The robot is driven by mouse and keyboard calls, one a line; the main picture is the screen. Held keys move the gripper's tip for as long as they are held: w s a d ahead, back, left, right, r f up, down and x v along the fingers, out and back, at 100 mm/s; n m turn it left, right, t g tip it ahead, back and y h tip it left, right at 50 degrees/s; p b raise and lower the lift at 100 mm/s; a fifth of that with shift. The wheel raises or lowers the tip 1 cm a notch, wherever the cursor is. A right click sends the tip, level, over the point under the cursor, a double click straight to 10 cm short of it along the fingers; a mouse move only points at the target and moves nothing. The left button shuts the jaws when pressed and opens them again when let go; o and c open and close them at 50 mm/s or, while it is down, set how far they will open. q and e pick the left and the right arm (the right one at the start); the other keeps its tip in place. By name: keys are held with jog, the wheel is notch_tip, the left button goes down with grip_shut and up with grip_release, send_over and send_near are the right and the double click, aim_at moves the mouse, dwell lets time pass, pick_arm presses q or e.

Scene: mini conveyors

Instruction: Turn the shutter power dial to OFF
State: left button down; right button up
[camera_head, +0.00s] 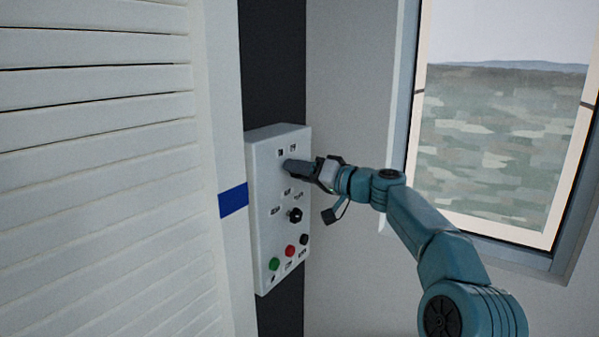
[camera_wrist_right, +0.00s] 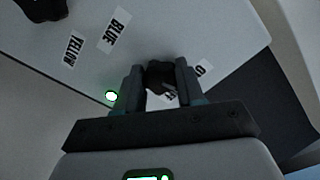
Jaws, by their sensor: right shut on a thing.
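A white control box (camera_head: 261,215) hangs on a dark post. My right gripper (camera_head: 289,166) is at its upper part, pointing at the box face. In the right wrist view, its two fingers are shut on a small black dial (camera_wrist_right: 160,72), one finger on each side. In the head view the gripper hides this dial. Two small labels (camera_head: 293,148) show just above it. In the wrist view, labels beside the dial are partly covered by a finger, so their full words and the dial's setting cannot be read. My left gripper is not in view.
A second black knob (camera_head: 295,215) sits lower on the box, with labels around it. Below are green (camera_head: 274,264), red (camera_head: 289,251) and black (camera_head: 304,239) buttons. A slatted shutter (camera_head: 95,180) is left, a window (camera_head: 500,150) right.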

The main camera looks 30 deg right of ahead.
jog(key=shift+m+p, duration=0.6)
jog(key=shift+m, duration=4)
jog(key=o, duration=1)
jog(key=shift+o, duration=0.2)
jog(key=shift+s, duration=0.1)
jog(key=b+v, duration=0.7)
jog(key=v, duration=0.9)
